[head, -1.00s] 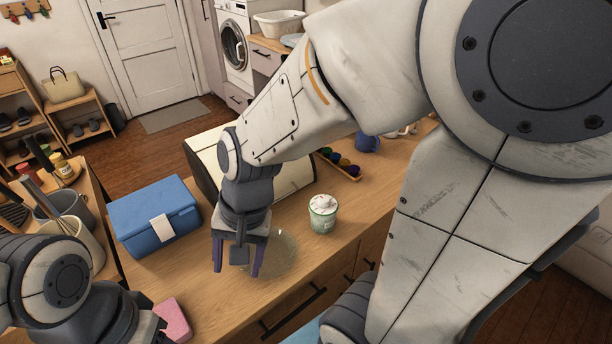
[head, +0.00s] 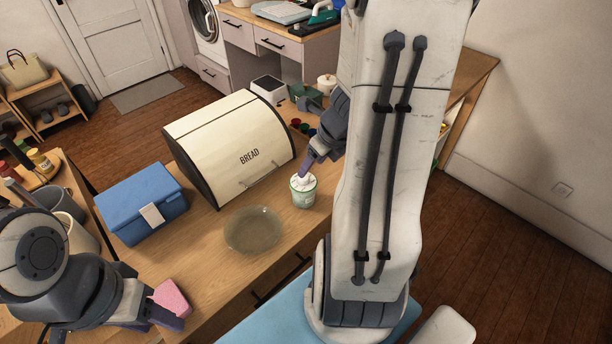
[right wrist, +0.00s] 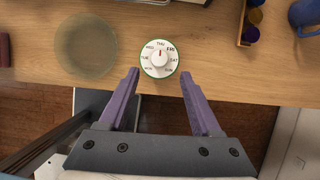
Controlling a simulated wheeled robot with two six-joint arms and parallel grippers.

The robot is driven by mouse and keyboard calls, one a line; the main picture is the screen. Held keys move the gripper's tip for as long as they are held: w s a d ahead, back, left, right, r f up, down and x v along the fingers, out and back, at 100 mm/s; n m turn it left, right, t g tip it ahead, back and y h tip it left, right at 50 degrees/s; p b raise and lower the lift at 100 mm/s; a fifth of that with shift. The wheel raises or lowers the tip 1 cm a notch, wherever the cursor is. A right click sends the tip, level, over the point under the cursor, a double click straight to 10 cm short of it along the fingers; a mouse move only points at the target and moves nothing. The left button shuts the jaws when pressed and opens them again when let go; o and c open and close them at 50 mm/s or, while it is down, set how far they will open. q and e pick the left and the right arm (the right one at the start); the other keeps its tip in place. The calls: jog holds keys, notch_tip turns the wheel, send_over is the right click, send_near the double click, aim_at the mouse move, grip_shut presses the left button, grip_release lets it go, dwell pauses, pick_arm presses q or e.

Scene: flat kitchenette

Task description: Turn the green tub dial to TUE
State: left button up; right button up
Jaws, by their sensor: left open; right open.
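The green tub (head: 303,191) stands upright on the wooden counter, with a white dial on top. In the right wrist view the dial (right wrist: 159,58) has day names around its rim and a red mark pointing up, between THU and FRI. TUE is at its left. My right gripper (right wrist: 160,76) is open, its purple fingers spread on either side just short of the tub. In the head view the right gripper (head: 308,166) is at the tub's top, partly hidden by my arm. My left gripper (head: 160,320) is open beside the pink sponge.
A glass plate (head: 254,230) lies left of the tub; it also shows in the right wrist view (right wrist: 85,47). A bread bin (head: 230,145) stands behind, and a blue box (head: 142,203) is further left. Coloured pods in a holder (right wrist: 250,22) are near the tub.

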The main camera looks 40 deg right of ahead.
aim_at(306, 179)
jog(key=b+x, duration=0.2)
jog(key=x, duration=0.4)
jog(key=shift+f+b, duration=0.15)
jog(key=shift+b, duration=0.15)
grip_shut()
